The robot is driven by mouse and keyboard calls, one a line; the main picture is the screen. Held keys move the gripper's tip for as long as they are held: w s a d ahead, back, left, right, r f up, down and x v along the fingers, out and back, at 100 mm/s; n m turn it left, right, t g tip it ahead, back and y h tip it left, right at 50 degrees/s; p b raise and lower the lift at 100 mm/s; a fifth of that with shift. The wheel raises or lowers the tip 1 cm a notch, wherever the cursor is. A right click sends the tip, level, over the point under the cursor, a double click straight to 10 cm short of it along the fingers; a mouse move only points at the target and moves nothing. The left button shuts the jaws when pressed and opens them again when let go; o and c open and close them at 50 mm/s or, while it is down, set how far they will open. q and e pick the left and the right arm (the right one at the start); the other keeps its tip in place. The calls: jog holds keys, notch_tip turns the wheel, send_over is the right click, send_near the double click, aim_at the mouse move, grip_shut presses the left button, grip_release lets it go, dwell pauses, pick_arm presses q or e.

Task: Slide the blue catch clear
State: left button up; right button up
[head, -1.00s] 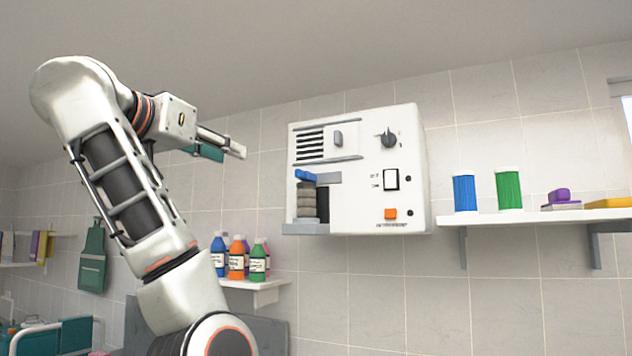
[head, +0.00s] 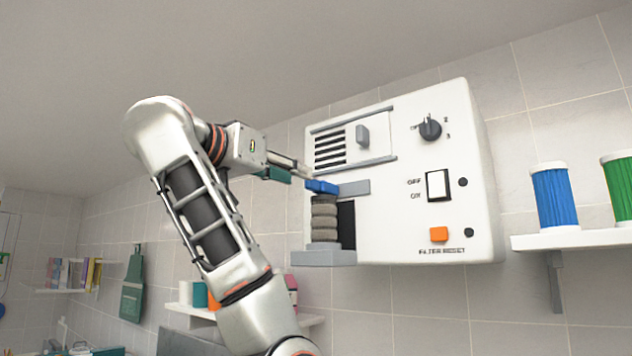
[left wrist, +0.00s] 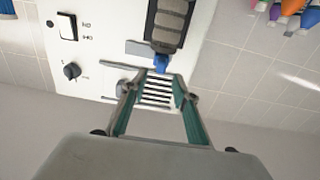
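The blue catch (head: 321,186) sits on the front of the white wall unit (head: 420,220), on top of a ribbed grey filter roll (head: 323,217) and at the left end of a grey slot strip (head: 354,188). It also shows in the left wrist view (left wrist: 161,64), just beyond the gap between the fingertips. My left gripper (head: 300,173) is close to the catch, to its upper left in the head view. In the left wrist view its teal fingers (left wrist: 158,80) stand apart with nothing between them. Whether a finger touches the catch cannot be told. My right gripper is out of view.
The unit also carries a sliding vent panel (head: 380,145), a dial (head: 430,127), a rocker switch (head: 438,185) and an orange button (head: 438,234). A shelf with blue (head: 555,198) and green rolls is at right. Bottles stand on a lower shelf (head: 310,321).

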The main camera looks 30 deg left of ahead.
aim_at(311, 182)
pick_arm(q)
jog(key=shift+w+d+f+p, duration=0.1)
jog(key=shift+w+p, duration=0.45)
jog(key=shift+w, duration=1.15)
jog(key=shift+w+d+p, duration=0.1)
jog(key=shift+w+p, duration=0.4)
jog(key=shift+w, duration=1.15)
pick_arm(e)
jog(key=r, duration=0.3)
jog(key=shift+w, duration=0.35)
